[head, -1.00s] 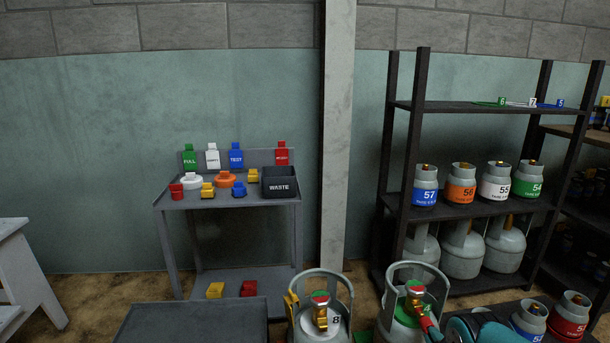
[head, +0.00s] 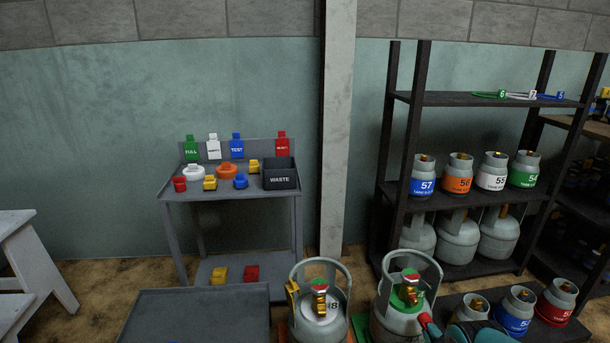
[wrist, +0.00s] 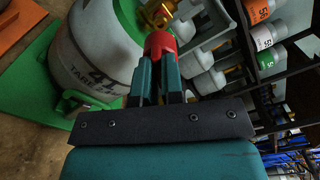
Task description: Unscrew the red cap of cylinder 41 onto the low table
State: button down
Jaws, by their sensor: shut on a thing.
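Cylinder 41 (head: 386,325) is a grey gas cylinder with a guard ring, at the bottom right of centre in the head view. In the wrist view it (wrist: 98,45) fills the upper left, its "41" label readable. Its red cap (wrist: 160,43) sits at the brass valve. My gripper (wrist: 159,62) is shut on the cap, with a teal finger on each side. In the head view the cap (head: 424,319) shows beside the valve. Whether the thread is loose cannot be told.
A second ringed cylinder (head: 318,329) stands just left of cylinder 41. Small cylinders (head: 515,315) stand close on the right. A workbench (head: 232,207) with coloured caps and a waste bin (head: 280,177) is behind. A pillar (head: 335,130) rises behind the cylinders.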

aim_at(422, 315)
jog(key=w+b, duration=0.1)
jog(key=b, duration=0.1)
jog(key=w+b, duration=0.2)
jog(key=b, duration=0.1)
jog(key=shift+w+a+f, duration=0.15)
jog(key=shift+a+f, duration=0.05)
jog(key=shift+f, duration=0.15)
jog(key=w+b, duration=0.2)
jog(key=b, duration=0.2)
jog(key=shift+a+b, duration=0.15)
jog(key=shift+b, duration=0.15)
jog(key=shift+w+r+b, duration=0.15)
jog(key=shift+w+b, duration=0.15)
jog(key=shift+b, duration=0.75)
jog(key=shift+w+r, duration=0.1)
jog(key=shift+r, duration=0.1)
